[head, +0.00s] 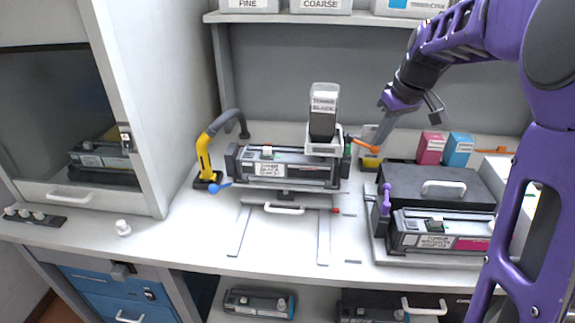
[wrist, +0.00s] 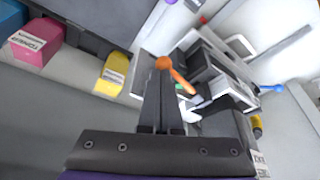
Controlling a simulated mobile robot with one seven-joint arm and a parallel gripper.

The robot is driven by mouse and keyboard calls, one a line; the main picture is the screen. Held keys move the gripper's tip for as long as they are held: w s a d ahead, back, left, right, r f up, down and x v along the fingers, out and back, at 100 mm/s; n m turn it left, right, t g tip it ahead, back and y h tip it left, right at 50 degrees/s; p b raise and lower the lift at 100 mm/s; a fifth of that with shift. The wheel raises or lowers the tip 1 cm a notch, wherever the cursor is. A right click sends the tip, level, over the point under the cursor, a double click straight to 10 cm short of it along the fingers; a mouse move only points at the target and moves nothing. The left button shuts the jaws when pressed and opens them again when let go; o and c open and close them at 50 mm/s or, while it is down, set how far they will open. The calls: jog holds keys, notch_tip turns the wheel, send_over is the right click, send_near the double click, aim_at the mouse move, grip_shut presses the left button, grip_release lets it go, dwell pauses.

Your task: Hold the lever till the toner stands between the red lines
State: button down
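A clear bottle labelled toner black (head: 323,98) stands upright in a white holder over a black cartridge (head: 285,172). Dark toner shows in the bottle's lower part; red lines are too small to make out. An orange lever (head: 362,146) sticks out to the right below the bottle, and its round knob shows in the wrist view (wrist: 163,63). My gripper (head: 372,143) reaches down from the right to the lever's knob end. In the wrist view its two dark fingers (wrist: 162,84) are close together, tips at the knob. Whether they touch it is unclear.
A yellow-and-black hose arm (head: 205,155) stands left of the cartridge. A black unit with a magenta cartridge (head: 440,232) is at the right. Magenta (head: 430,148) and cyan (head: 459,150) boxes stand behind it. The front left of the counter is mostly clear.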

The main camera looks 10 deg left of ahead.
notch_tip(320, 180, up, 8)
jog(key=p, duration=0.5)
jog(key=shift+f+p, duration=0.15)
jog(key=shift+p, duration=0.25)
